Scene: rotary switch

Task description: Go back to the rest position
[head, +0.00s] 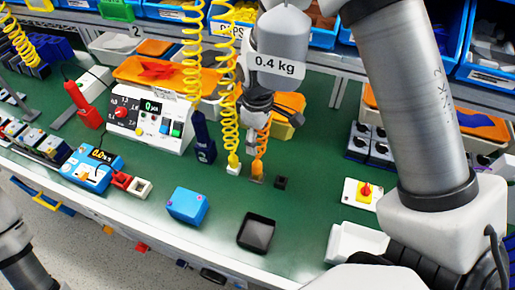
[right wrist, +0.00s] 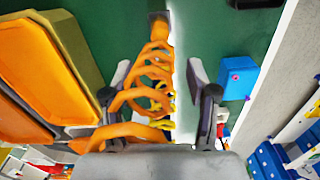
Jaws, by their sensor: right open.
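The rotary switch, a red and yellow knob on a white plate (head: 363,193), lies on the green table at the right in the head view. My right gripper (head: 258,112) hangs over the middle of the table, left of the switch and apart from it. In the right wrist view my right gripper (right wrist: 160,85) is open. An orange coil (right wrist: 158,60) shows between its fingers; I cannot tell whether they touch it. My left gripper is out of view.
Yellow coils (head: 229,100) hang beside the right gripper. A white control box (head: 150,122), a blue box (head: 187,205) and a black tray (head: 257,233) stand on the table. Orange bins (head: 155,72) are behind.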

